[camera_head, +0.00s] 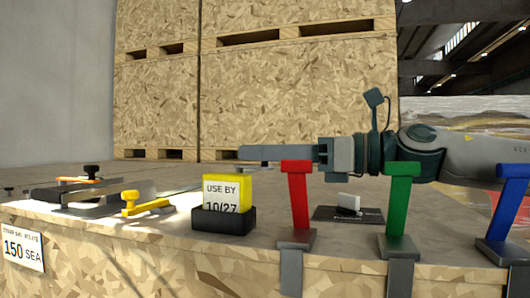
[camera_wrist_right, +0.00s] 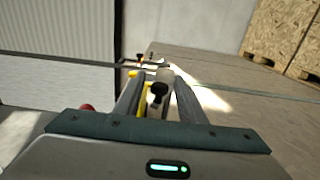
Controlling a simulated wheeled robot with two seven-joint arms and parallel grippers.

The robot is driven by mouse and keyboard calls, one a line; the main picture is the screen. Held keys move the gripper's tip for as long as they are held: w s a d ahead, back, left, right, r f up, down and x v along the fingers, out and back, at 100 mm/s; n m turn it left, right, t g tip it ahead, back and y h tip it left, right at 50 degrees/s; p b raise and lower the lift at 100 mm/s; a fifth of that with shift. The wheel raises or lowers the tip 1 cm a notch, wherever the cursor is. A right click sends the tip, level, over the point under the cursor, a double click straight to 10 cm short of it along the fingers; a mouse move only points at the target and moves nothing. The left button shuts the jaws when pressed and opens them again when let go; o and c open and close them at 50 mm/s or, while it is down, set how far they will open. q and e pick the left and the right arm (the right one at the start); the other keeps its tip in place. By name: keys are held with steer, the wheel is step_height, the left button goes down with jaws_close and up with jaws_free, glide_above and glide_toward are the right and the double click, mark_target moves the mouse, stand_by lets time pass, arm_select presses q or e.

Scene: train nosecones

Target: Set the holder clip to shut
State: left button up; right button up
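I cannot tell for certain which part is the holder clip. A low metal fixture (camera_head: 95,195) with a black knob (camera_head: 92,171) and a yellow lever (camera_head: 145,205) lies at the left of the crate top. My right gripper (camera_head: 245,154) comes in from the right, its fingers pointing left above the crate top, apart from the fixture in the head view. In the right wrist view its fingers (camera_wrist_right: 160,80) are spread, with a black knob (camera_wrist_right: 158,91) and yellow parts (camera_wrist_right: 141,110) showing between them. My left gripper is out of view.
A yellow block marked "USE BY 10/27" (camera_head: 227,190) sits in a black base. Red (camera_head: 298,200), green (camera_head: 398,205) and blue (camera_head: 508,210) uprights stand along the front edge. A black plate with a white piece (camera_head: 348,204) lies behind. Large wooden crates (camera_head: 300,90) stand behind.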

steer(key=shift+d, duration=0.2)
steer(key=shift+s+d+b, duration=0.25)
steer(key=shift+d+b, duration=0.2)
steer(key=shift+d, duration=0.1)
steer(key=b+v, duration=0.6)
steer(key=v, duration=1)
